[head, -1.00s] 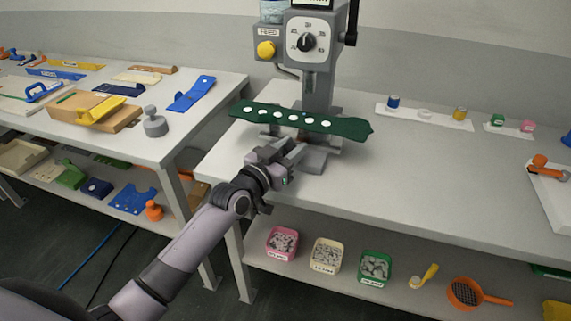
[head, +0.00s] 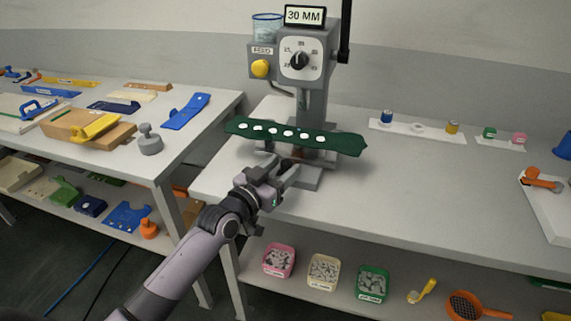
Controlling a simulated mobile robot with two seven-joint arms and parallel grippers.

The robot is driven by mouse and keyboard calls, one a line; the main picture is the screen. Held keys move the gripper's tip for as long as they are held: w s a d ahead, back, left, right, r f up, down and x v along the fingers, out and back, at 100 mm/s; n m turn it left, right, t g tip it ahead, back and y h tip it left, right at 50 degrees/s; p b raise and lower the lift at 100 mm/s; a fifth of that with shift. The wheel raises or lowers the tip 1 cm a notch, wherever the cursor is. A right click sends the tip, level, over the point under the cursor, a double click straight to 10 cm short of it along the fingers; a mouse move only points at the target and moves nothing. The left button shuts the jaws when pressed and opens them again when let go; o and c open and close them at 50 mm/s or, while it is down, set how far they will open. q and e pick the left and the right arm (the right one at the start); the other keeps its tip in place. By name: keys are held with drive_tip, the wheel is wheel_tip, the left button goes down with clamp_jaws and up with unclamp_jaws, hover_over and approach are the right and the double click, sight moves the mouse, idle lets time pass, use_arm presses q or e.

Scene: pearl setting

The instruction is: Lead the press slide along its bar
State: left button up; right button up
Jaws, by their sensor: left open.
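The grey press (head: 311,104) stands on the right-hand table, with a dial, a yellow knob (head: 260,68) and a black side lever (head: 344,40). Its display (head: 304,16) reads 30 MM. A dark green strip (head: 345,143) with several white round spots lies across the front of the press, above its base (head: 305,180). I cannot make out a separate slide; the strip and my gripper cover the low part. My left gripper (head: 280,170) is open, just below and in front of the strip, by the base. Contact is unclear. My right gripper is out of view.
The table right of the press is clear up to a white tray of small spools (head: 418,131). Pink (head: 279,261), cream and green bins of pieces sit on the lower shelf. The left table (head: 215,118) holds blue and yellow tools and a grey weight (head: 149,141).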

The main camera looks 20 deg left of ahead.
use_arm(q)
drive_tip(key=shift+v, duration=2.6)
